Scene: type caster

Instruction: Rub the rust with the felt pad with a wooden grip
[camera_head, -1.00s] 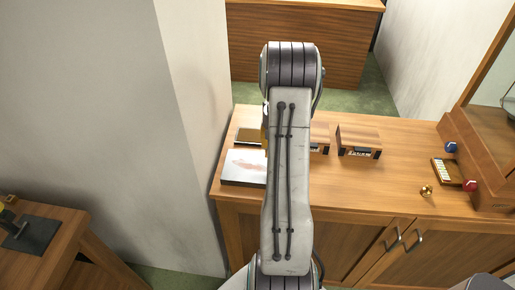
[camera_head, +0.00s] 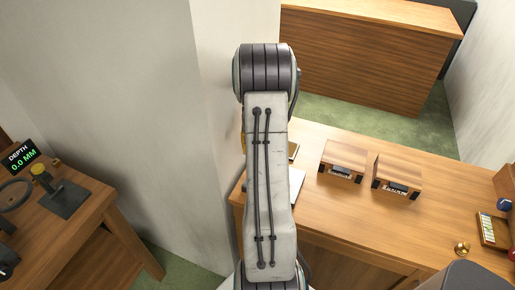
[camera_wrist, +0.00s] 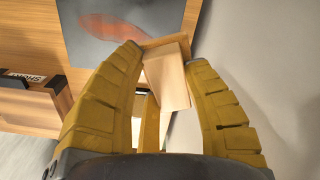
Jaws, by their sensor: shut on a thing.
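My gripper (camera_wrist: 166,62) is shut on the wooden grip (camera_wrist: 168,80) of the felt pad, which sits between its yellow fingers in the wrist view. The felt face is not clearly visible. A grey metal plate (camera_wrist: 86,22) lies beyond the fingers, with a reddish-brown rust patch (camera_wrist: 112,26) on it. The pad is to the right of the rust in that view. I cannot tell whether the pad touches anything. In the head view my arm hides the gripper and most of the plate (camera_head: 291,186).
Two small wooden boxes (camera_head: 342,160) (camera_head: 397,177) with labels stand on the cabinet top (camera_head: 365,225), right of the plate. A pale wall (camera_head: 222,60) stands close to my arm's left. A side table at left holds a depth display (camera_head: 20,156) reading 0.0 MM.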

